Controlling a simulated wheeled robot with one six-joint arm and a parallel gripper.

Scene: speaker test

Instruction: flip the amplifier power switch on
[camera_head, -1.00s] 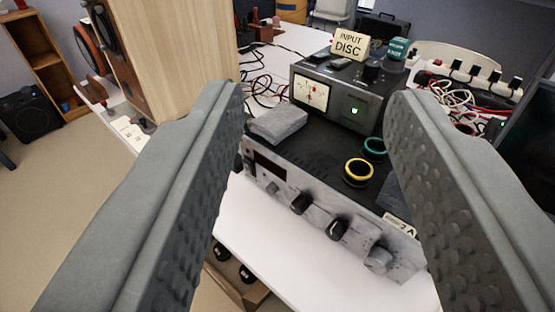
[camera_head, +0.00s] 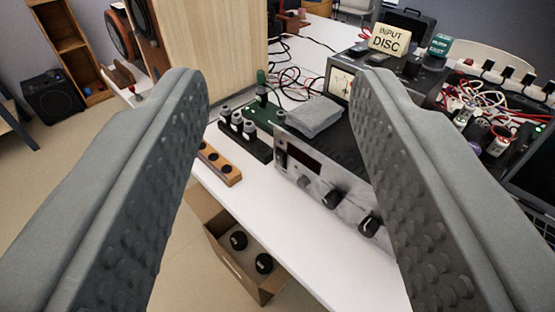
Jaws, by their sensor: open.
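The amplifier (camera_head: 296,175) is a grey unit with a worn silver front, a dark display window and black knobs. It stands on the white table between my fingers in view, its right part hidden behind the right finger. A small dark switch-like part (camera_head: 282,158) shows at the left end of its front; I cannot tell its position. My gripper (camera_head: 278,85) is open and empty, its two grey studded fingers wide apart. The fingers appear in front of the amplifier, and no contact shows.
A grey folded cloth (camera_head: 315,117) lies on the amplifier. Behind it stands a metered unit with an "INPUT DISC" sign (camera_head: 389,40). Left are a black block with knobs (camera_head: 243,138), a wooden strip (camera_head: 219,164) and a wooden speaker cabinet (camera_head: 215,45). An open cardboard box (camera_head: 231,265) sits below the table edge.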

